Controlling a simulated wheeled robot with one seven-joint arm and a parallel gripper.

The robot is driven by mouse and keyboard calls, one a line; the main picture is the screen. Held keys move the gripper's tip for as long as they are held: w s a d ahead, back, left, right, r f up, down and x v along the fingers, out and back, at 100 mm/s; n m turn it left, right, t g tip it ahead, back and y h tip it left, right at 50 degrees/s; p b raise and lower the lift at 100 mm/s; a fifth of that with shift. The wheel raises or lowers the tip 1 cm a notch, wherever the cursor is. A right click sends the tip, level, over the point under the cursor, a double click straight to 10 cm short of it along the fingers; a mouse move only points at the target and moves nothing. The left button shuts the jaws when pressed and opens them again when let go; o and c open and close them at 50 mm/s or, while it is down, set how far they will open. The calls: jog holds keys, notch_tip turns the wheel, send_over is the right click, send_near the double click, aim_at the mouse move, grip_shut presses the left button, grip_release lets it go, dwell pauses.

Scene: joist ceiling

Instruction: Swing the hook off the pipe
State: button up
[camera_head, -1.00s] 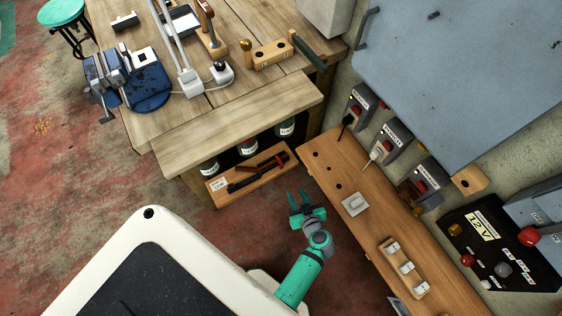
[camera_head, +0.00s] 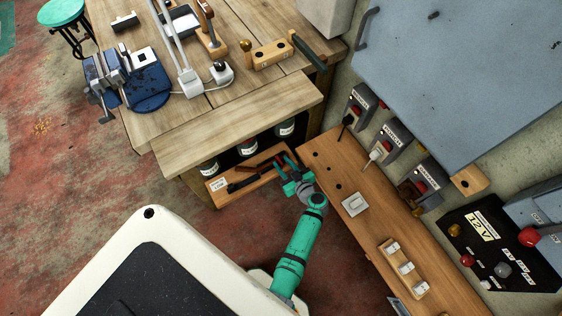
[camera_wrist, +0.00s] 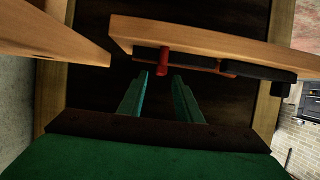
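A wooden board (camera_head: 222,198) with a small label is mounted at the front of the bench's lower shelf. A dark bar (camera_head: 242,185), which may be the pipe, runs along it with red parts (camera_head: 268,167) on it. One of these may be the hook, but I cannot tell. In the wrist view, a red piece (camera_wrist: 163,62) hangs below the board (camera_wrist: 215,42), beside the black bar (camera_wrist: 258,72). My gripper (camera_head: 283,166) is at the board's right end. Its green fingers (camera_wrist: 160,80) are apart, with the red piece just beyond the gap. Contact is unclear.
The wooden bench (camera_head: 240,110) stands over the shelf, with several jars (camera_head: 247,148) behind the board. A long wooden panel (camera_head: 325,160) with switches lies close to the right of my gripper. Open floor (camera_head: 130,200) is to the left.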

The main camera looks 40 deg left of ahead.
jog(key=shift+x, duration=0.9)
grip_shut()
